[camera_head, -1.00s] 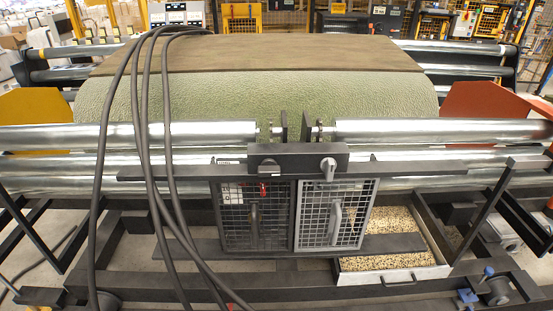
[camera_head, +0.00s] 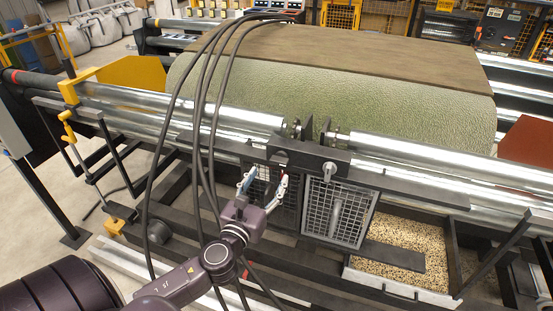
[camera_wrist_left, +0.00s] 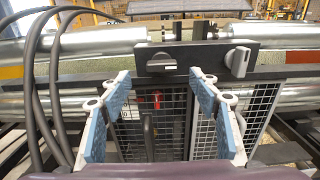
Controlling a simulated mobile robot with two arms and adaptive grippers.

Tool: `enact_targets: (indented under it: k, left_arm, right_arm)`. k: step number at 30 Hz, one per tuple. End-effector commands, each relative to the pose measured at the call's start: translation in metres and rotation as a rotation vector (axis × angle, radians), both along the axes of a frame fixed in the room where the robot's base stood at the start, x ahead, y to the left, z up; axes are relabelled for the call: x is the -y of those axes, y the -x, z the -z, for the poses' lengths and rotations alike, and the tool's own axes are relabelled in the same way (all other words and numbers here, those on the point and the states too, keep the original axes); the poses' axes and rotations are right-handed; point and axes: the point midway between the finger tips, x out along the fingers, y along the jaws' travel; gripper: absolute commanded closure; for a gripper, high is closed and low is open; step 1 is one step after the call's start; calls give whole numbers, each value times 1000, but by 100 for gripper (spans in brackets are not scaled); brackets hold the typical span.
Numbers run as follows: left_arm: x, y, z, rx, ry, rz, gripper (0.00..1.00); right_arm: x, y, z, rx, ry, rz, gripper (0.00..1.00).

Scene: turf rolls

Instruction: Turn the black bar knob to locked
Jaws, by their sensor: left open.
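A dark box (camera_wrist_left: 197,60) with two knobs is mounted on the machine's front rail. In the left wrist view, the dark bar knob (camera_wrist_left: 161,64) is its left one, with its bar lying about level. A light grey handle (camera_wrist_left: 238,62) on the right stands roughly upright. My left gripper (camera_head: 264,182) is open and empty in the head view, just below and in front of the box. In the left wrist view its blue-padded fingers (camera_wrist_left: 159,80) are spread below the bar knob, apart from it. Any lock marking is too small to read. My right gripper is not in view.
Two mesh doors with handles, the right one a grey mesh door (camera_head: 338,213), hang below the box. Black cables (camera_head: 212,110) loop down beside my left arm. Steel rollers (camera_head: 420,158) run across the front. A tray of grain (camera_head: 408,240) lies at lower right.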

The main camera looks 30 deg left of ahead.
Motion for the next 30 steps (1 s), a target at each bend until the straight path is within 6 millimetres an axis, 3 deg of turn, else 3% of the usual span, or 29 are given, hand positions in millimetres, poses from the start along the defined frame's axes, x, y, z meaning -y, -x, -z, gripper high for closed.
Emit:
enact_targets:
  k: [5, 15, 26, 30]
  left_arm:
    - [-6, -24, -3, 2, -3, -1, 44]
    - [-16, -67, -1, 0, 2, 0, 44]
    - [-17, -72, 1, -1, 3, 1, 44]
    - [-17, -72, 1, 0, 3, 1, 59]
  right_arm:
    - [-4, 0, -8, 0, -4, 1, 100]
    - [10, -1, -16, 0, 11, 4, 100]
    - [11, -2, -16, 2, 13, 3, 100]
    - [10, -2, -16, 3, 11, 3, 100]
